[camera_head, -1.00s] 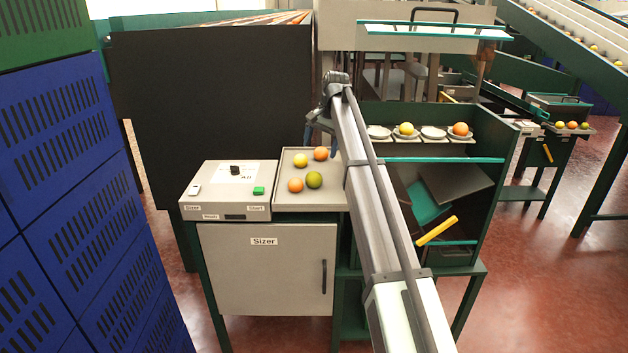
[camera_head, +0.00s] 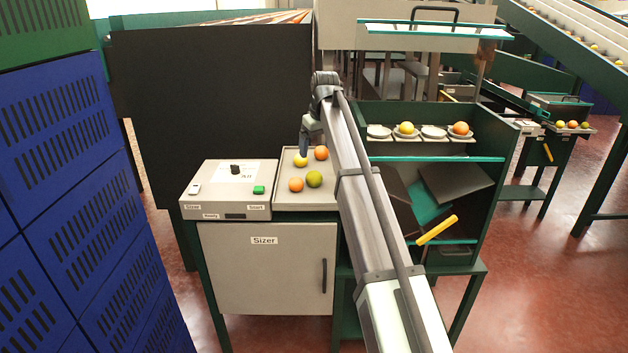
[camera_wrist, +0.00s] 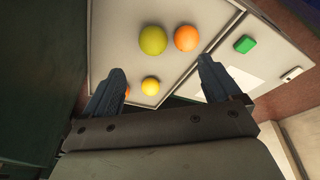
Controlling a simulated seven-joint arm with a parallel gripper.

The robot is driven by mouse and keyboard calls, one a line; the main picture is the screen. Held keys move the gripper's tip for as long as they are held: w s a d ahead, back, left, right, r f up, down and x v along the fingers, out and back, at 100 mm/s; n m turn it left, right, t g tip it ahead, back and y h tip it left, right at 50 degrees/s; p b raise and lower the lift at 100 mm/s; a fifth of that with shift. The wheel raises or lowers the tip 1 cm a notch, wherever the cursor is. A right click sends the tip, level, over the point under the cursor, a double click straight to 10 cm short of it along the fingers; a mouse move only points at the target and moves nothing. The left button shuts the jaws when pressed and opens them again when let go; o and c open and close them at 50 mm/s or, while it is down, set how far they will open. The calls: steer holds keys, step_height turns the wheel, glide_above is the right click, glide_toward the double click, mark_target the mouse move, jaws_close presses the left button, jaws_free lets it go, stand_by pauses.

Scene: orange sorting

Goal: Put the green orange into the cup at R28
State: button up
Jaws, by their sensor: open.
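The green orange (camera_head: 314,179) lies on the grey tray (camera_head: 330,197) beside the control box, at the front right of the fruit there. In the wrist view the green orange (camera_wrist: 153,40) is beyond my fingertips, next to an orange fruit (camera_wrist: 186,38). My gripper (camera_head: 304,152) is above the tray's back part, near the yellow fruit (camera_head: 300,162). Cups (camera_head: 433,132) stand on the shelf to the right; two hold fruit and two look empty. I cannot read an R28 label.
Two orange fruits (camera_head: 296,185) (camera_head: 321,153) share the tray. The control box (camera_head: 229,190) with its green button (camera_head: 258,190) stands left of it. A dark panel (camera_head: 215,110) rises behind. A yellow handle (camera_head: 437,230) juts out below the shelf.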

mark_target(315, 173)
steer(key=w+f+n, duration=0.1)
steer(key=f+n, duration=0.3)
steer(key=w+f+n, duration=0.2)
steer(key=f+n, duration=0.2)
steer(key=n, duration=0.1)
steer(key=w+f+n, duration=0.2)
steer(key=f+n, duration=0.3)
steer(key=shift+a, duration=0.3)
stand_by(0.6)
steer(key=shift+c, duration=0.5)
steer(key=c, duration=1.2)
